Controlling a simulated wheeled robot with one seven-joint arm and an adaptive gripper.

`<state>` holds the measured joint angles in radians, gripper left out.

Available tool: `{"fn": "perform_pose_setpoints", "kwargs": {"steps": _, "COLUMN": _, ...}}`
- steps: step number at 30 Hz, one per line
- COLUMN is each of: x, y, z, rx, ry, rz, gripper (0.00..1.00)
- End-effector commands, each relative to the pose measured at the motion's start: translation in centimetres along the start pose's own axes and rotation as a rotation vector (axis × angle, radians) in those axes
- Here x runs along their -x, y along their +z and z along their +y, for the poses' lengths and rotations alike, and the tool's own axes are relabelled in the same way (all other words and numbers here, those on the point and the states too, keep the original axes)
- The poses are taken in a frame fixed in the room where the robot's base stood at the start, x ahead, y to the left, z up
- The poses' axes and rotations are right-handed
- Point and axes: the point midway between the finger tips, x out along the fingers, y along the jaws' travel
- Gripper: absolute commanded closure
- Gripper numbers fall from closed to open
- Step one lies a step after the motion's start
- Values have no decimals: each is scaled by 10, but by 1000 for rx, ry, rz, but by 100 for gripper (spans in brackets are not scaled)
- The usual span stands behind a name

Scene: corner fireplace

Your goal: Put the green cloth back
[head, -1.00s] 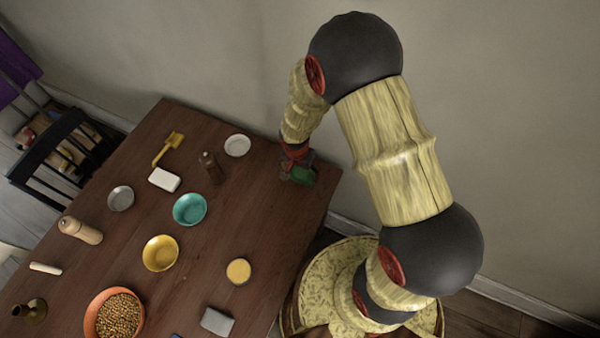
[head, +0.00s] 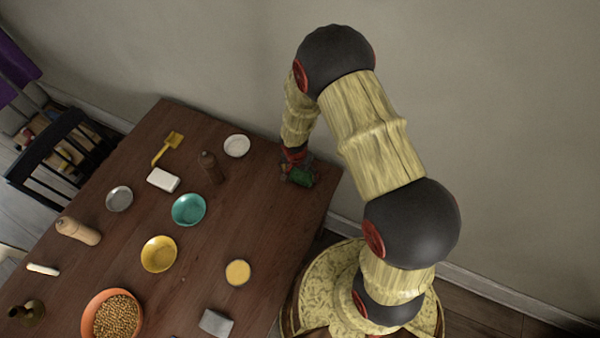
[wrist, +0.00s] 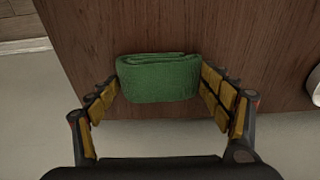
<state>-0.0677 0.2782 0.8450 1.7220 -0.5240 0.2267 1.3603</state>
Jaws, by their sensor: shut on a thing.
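The green cloth (wrist: 158,78) is a folded bundle. In the wrist view it sits between the two fingers of my gripper (wrist: 160,88), which are shut on its left and right sides. In the head view the green cloth (head: 301,177) shows at my gripper (head: 291,172), over the table's right end near its edge. I cannot tell whether the cloth touches the tabletop.
The dark wooden table (head: 285,220) holds a white plate (head: 237,146), a brown bottle (head: 211,167), a teal bowl (head: 188,210), a yellow bowl (head: 158,254) and a bowl of chickpea-like pieces (head: 115,318). Bare wood surrounds the gripper. A wall stands behind.

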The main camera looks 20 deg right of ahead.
Motion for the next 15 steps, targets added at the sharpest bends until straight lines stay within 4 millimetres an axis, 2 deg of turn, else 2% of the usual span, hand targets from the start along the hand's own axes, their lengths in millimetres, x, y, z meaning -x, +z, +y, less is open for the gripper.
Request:
{"fn": "perform_pose_setpoints", "kwargs": {"steps": 3, "x": -4, "y": 1, "z": 0, "rx": 0, "ry": 0, "rz": 0, "gripper": 48}}
{"fn": "perform_pose_setpoints", "kwargs": {"steps": 4, "x": -3, "y": 1, "z": 0, "rx": 0, "ry": 0, "rz": 0, "gripper": 19}}
{"fn": "perform_pose_setpoints", "kwargs": {"steps": 13, "x": -2, "y": 0, "z": 0, "rx": 0, "ry": 0, "rz": 0, "gripper": 2}}
{"fn": "perform_pose_setpoints", "kwargs": {"steps": 15, "x": -2, "y": 0, "z": 0, "rx": 0, "ry": 0, "rz": 0, "gripper": 2}}
